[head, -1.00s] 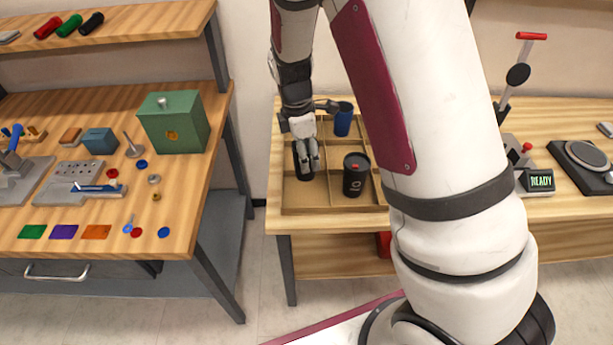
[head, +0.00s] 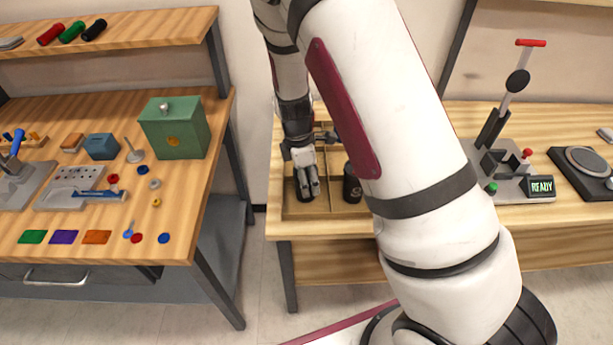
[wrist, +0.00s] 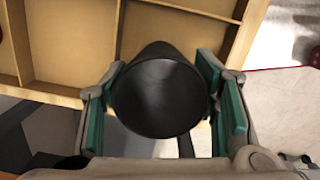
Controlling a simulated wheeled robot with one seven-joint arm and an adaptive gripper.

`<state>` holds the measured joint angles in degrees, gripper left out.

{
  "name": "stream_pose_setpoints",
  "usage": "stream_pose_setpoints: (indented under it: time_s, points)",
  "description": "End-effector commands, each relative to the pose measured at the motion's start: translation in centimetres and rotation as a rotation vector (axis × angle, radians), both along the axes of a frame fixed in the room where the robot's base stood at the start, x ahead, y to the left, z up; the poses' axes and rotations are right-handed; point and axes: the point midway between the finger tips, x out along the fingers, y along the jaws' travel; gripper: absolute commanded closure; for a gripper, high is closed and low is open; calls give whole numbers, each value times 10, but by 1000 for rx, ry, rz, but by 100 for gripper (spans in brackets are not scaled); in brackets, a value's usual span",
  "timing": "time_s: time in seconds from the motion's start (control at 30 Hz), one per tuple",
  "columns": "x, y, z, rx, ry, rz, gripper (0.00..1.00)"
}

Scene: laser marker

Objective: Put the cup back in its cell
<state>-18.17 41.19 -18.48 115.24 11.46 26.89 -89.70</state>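A black cup (wrist: 158,98) sits between the green pads of my gripper (wrist: 160,105) in the wrist view; its dark round end faces the camera and the pads press its sides. In the head view, my gripper (head: 308,186) points down at the front left of the wooden compartment tray (head: 290,211), with the cup's dark side (head: 299,190) partly hidden by the fingers. I cannot tell whether the cup touches the tray floor. The wrist view shows the tray's dividers and empty cells (wrist: 72,45) beyond the cup.
A second black cup (head: 351,186) stands in the tray to the right, partly covered by my arm. Most of the tray's right side is hidden. A marking machine (head: 510,165) with a READY display stands farther right. A workbench (head: 190,225) with a green box (head: 175,130) is at left.

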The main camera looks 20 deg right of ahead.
Motion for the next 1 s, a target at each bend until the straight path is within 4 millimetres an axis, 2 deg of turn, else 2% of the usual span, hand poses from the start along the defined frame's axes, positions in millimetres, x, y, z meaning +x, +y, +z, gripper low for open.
stream_pose_setpoints:
  time_s: [0.33,0.47,0.57,1.0]
  points:
    - [0,0,1,0,0,0,29]
    - [0,1,7,1,-1,1,29]
    - [1,2,20,2,-4,2,29]
    - [2,12,103,1,-4,0,29]
